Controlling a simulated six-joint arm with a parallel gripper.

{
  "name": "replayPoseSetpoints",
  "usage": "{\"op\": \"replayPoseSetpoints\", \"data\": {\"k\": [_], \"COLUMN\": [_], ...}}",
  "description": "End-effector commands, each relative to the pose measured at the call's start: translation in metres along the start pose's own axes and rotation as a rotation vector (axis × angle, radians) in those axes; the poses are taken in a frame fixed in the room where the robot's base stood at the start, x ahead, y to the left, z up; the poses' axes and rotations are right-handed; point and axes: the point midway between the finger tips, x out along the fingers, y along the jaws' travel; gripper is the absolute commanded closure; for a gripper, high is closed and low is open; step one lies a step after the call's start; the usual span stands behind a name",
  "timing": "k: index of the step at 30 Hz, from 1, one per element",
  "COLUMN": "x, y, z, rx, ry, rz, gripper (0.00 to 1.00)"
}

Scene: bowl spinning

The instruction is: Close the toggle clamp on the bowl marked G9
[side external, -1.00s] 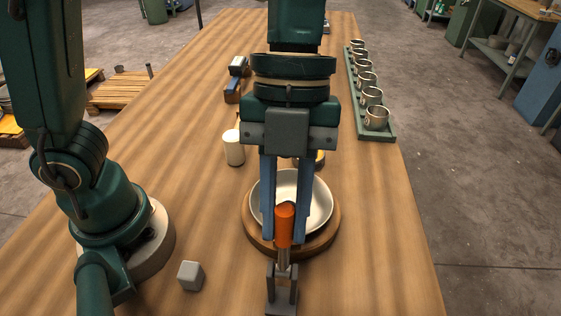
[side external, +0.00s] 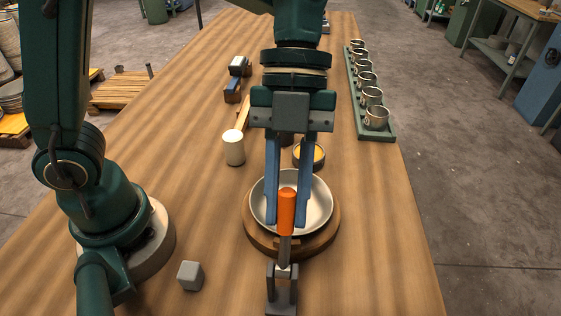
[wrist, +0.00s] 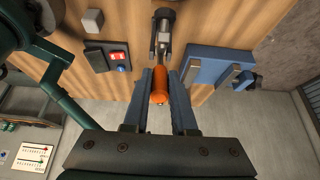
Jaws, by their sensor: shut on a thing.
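The pale bowl (side external: 318,207) sits on a round wooden base (side external: 258,240); I see no G9 mark on it. The toggle clamp (side external: 282,292) stands at the near edge of that base, with an orange handle (side external: 287,225) rising from a metal shaft. My gripper (side external: 286,220) points down over the bowl and is shut on the orange handle, one blue finger on each side. In the wrist view the handle (wrist: 160,86) lies between the fingers, with the clamp's metal body (wrist: 163,32) beyond it. The bowl's middle is partly hidden by my fingers and the handle.
A cream cylinder (side external: 234,148) and a small dish with yellow contents (side external: 310,154) stand behind the bowl. A grey cube (side external: 190,275) lies to the left. A green tray (side external: 388,135) with several metal cups is at back right. The table right of the bowl is clear.

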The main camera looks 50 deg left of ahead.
Motion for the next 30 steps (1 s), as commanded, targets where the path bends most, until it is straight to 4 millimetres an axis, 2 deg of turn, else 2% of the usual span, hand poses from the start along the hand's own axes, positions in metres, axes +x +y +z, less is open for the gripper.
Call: {"op": "replayPoseSetpoints", "data": {"k": [30], "x": [0.001], "y": [0.001], "z": [0.021], "rx": [-0.005], "ry": [0.121], "rz": [0.005], "gripper": [1.0]}}
